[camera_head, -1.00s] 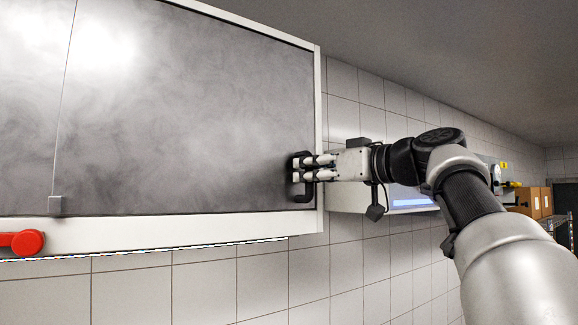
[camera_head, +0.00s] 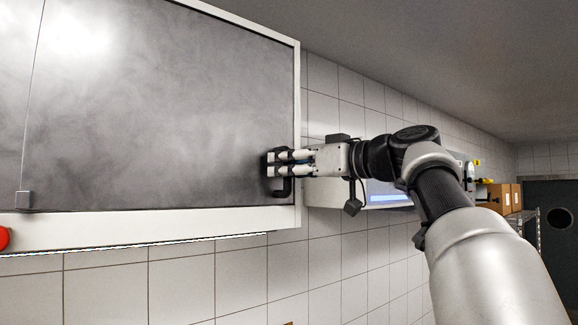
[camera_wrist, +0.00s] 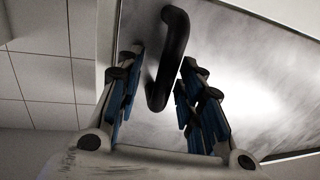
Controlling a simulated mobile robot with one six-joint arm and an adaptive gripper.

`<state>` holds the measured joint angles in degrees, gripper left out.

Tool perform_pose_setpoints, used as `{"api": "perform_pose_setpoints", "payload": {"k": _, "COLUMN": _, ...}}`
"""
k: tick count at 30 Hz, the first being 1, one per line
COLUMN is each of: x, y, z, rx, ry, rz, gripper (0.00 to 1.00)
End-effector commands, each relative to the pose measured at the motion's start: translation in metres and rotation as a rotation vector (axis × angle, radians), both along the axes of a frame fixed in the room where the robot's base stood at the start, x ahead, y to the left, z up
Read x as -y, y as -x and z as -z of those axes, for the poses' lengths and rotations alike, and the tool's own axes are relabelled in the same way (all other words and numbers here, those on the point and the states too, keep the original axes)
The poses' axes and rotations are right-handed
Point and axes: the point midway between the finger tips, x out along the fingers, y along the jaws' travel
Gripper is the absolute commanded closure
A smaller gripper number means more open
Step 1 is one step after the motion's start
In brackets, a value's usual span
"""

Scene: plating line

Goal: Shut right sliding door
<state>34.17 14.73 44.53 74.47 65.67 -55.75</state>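The grey smoky sliding door (camera_head: 160,110) fills the front of a white-framed wall cabinet in the head view. Its black bar handle (camera_head: 284,188) is upright near the door's right edge, close to the frame's right side. My gripper (camera_head: 280,163) is at the handle, reaching in from the right. In the wrist view the handle (camera_wrist: 172,62) lies between the two blue-padded fingers of my gripper (camera_wrist: 160,102). The fingers are apart, with visible gaps on both sides of the handle. Contact with the handle cannot be told.
The white cabinet frame (camera_head: 298,120) borders the door on the right. A seam with a small grey block (camera_head: 23,200) is at left, and a red round part (camera_head: 3,238) is below it. A white unit (camera_head: 330,194) is on the tiled wall behind my arm. Boxes (camera_head: 500,197) stand farther right.

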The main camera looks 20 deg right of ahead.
Motion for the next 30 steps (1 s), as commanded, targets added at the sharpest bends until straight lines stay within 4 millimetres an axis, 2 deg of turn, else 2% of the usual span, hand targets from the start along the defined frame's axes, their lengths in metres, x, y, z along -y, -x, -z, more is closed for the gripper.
{"api": "perform_pose_setpoints", "payload": {"k": 7, "x": 0.005, "y": 0.008, "z": 0.000, "rx": 0.000, "ry": 0.001, "rz": 0.002, "gripper": 0.65}}
{"api": "perform_pose_setpoints", "payload": {"k": 21, "x": 0.046, "y": 0.089, "z": 0.000, "rx": -0.001, "ry": 0.000, "rz": 0.005, "gripper": 0.65}}
{"api": "perform_pose_setpoints", "payload": {"k": 25, "x": 0.052, "y": 0.102, "z": 0.000, "rx": 0.000, "ry": 0.001, "rz": 0.003, "gripper": 0.65}}
{"api": "perform_pose_setpoints", "payload": {"k": 30, "x": 0.054, "y": 0.107, "z": 0.000, "rx": 0.000, "ry": 0.001, "rz": 0.000, "gripper": 0.65}}
